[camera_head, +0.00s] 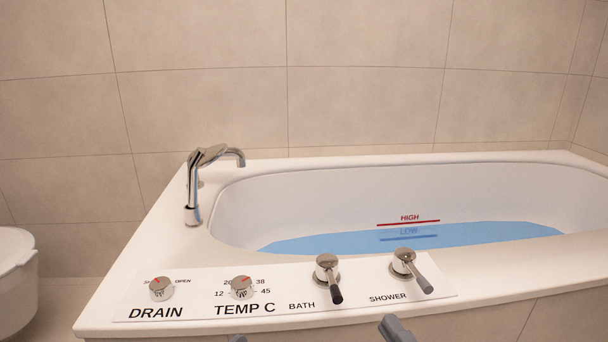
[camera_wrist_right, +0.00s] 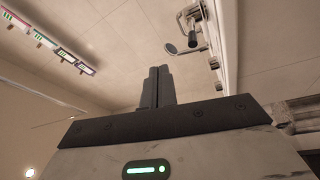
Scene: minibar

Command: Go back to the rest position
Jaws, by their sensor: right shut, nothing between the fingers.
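My right gripper (camera_head: 397,328) shows as a grey tip at the bottom edge of the head view, in front of the bathtub and below the shower lever. In the right wrist view its two dark fingers (camera_wrist_right: 157,86) are together with nothing between them. It touches nothing that I can see. A small dark tip (camera_head: 238,338) at the bottom edge of the head view is probably my left gripper; nearly all of it is hidden below the frame, so its jaws cannot be judged.
The white bathtub (camera_head: 165,245) holds blue water (camera_head: 470,235) near the LOW line. Its front panel carries a drain knob (camera_head: 161,288), temperature knob (camera_head: 241,287), bath lever (camera_head: 327,272) and shower lever (camera_head: 405,263). A chrome faucet (camera_head: 193,195) stands behind. A white rounded fixture (camera_head: 15,270) is at left.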

